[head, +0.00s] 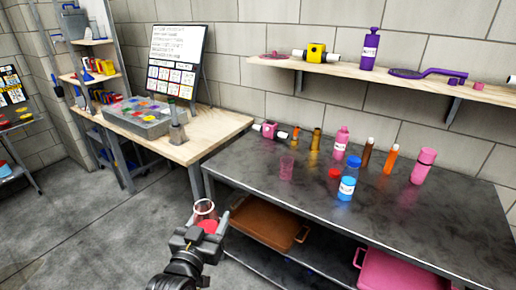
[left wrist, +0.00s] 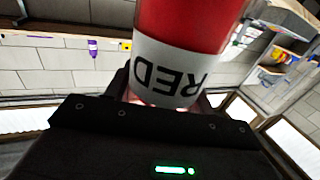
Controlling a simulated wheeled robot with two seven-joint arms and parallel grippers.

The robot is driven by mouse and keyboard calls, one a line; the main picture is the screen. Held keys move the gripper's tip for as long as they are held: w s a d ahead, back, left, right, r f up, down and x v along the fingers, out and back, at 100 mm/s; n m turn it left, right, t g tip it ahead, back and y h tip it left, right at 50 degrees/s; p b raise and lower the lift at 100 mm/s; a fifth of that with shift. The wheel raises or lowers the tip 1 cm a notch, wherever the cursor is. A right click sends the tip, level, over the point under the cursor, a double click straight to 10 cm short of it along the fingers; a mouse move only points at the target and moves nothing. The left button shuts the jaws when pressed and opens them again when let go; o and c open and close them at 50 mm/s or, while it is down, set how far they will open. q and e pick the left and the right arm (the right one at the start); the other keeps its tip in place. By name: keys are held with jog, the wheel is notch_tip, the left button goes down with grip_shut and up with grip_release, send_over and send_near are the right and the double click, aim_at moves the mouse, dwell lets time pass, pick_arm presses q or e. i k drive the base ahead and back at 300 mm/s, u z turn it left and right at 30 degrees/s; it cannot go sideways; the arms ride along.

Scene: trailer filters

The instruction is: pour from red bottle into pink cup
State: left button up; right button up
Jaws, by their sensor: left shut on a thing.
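My left gripper (head: 208,224) is shut on the red bottle (head: 206,209), in front of the dark table's left front corner. The bottle is clear with red contents and looks close to upright in the head view. In the left wrist view the red bottle (left wrist: 192,25) fills the upper middle, its white "RED" label upside down in the picture. My right gripper is not in view.
On the dark table (head: 300,200) stand a blue bottle (head: 348,186), a red cap (head: 334,173), a pink bottle (head: 341,143), a pink tumbler (head: 423,166) and several small vials. A wooden table (head: 215,125) is at the left. The table's front right is clear.

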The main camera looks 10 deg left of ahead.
aim_at(286, 168)
jog(key=z, duration=0.1)
jog(key=i, duration=1)
jog(key=z, duration=0.3)
